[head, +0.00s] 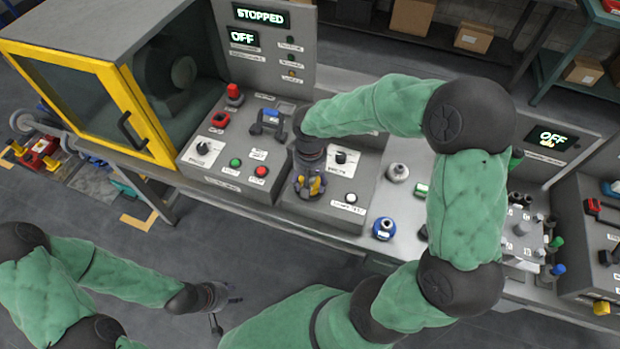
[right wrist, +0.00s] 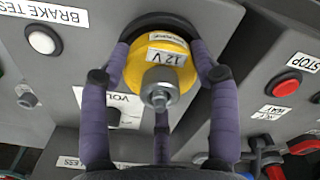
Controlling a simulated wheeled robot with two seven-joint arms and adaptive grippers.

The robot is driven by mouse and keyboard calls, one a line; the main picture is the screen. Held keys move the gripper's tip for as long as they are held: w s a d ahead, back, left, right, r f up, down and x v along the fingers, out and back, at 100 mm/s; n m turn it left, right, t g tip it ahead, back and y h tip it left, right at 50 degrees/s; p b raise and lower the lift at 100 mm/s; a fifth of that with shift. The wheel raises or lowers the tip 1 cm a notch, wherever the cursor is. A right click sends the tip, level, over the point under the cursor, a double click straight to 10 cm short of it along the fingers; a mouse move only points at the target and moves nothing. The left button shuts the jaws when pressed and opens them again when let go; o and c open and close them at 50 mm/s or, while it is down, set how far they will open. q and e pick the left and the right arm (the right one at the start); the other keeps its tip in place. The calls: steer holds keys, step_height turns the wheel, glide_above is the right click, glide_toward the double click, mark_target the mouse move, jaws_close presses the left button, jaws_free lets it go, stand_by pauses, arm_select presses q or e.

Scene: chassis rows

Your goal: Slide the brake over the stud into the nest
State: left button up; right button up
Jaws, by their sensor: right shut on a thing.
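The yellow brake (right wrist: 166,62), labelled 12 V, shows in the right wrist view between the purple fingers of my right gripper (right wrist: 160,100), which is shut on it. In the head view the brake (head: 316,184) is partly hidden under my right gripper (head: 309,186), at the brake test panel. A silver stud (right wrist: 160,88) shows at the middle of the brake's face. The black ring of the nest (right wrist: 152,22) shows behind the brake; I cannot tell how deep the brake sits in it. My left gripper (head: 228,312) is empty above the floor, its fingertips apart.
A white button (right wrist: 43,41) and a knob (head: 341,157) are close to the nest on the brake test panel. Red and green buttons, a red stop button (right wrist: 285,85) among them, are on the neighbouring panel. A blue-based part (head: 384,229) stands on the bench to the right.

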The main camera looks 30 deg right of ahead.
steer(key=o, duration=1.7)
steer(key=shift+f, duration=0.1)
step_height(320, 180, up, 12)
steer(key=shift+r, duration=0.1)
